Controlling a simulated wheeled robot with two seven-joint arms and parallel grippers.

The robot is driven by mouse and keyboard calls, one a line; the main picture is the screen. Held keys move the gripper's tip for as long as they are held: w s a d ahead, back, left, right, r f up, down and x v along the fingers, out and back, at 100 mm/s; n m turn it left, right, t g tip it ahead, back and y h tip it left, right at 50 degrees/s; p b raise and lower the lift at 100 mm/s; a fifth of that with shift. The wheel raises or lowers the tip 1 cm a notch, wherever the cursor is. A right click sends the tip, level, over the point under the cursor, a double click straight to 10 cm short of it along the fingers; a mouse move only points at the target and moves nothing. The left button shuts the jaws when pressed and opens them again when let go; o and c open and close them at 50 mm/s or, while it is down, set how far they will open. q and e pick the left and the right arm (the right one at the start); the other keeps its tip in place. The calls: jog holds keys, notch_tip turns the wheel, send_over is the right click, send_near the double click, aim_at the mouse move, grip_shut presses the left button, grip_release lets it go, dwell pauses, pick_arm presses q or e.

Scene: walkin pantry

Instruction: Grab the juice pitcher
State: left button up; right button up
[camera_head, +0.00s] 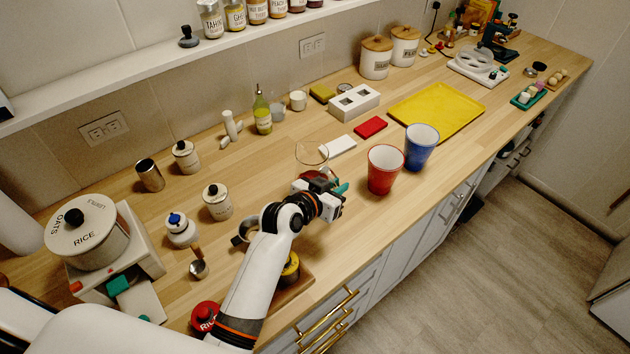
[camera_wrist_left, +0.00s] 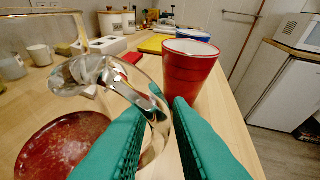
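The juice pitcher (camera_head: 312,153) is clear glass with red juice low inside. In the head view my left gripper (camera_head: 340,188) partly hides its lower part. In the left wrist view the pitcher (camera_wrist_left: 62,140) fills the left side, and its curved glass handle (camera_wrist_left: 135,95) reaches in between the green fingers of my left gripper (camera_wrist_left: 168,98). The fingers are close together around the handle. I cannot tell whether both touch it. The pitcher stands on the wooden counter. My right gripper is not in view.
A red cup (camera_head: 384,170) stands just right of the gripper, with a blue cup (camera_head: 421,148) beyond it. A white block (camera_head: 338,146) and a red block (camera_head: 370,127) lie behind. A yellow tray (camera_head: 437,108) is farther back. Canisters (camera_head: 217,202) stand to the left.

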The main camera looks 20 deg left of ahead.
pick_arm(q)
grip_shut()
dwell(0.4)
dwell(0.6)
jog(key=shift+w+r, duration=0.1)
jog(key=shift+r, duration=0.05)
jog(key=shift+r, duration=0.1)
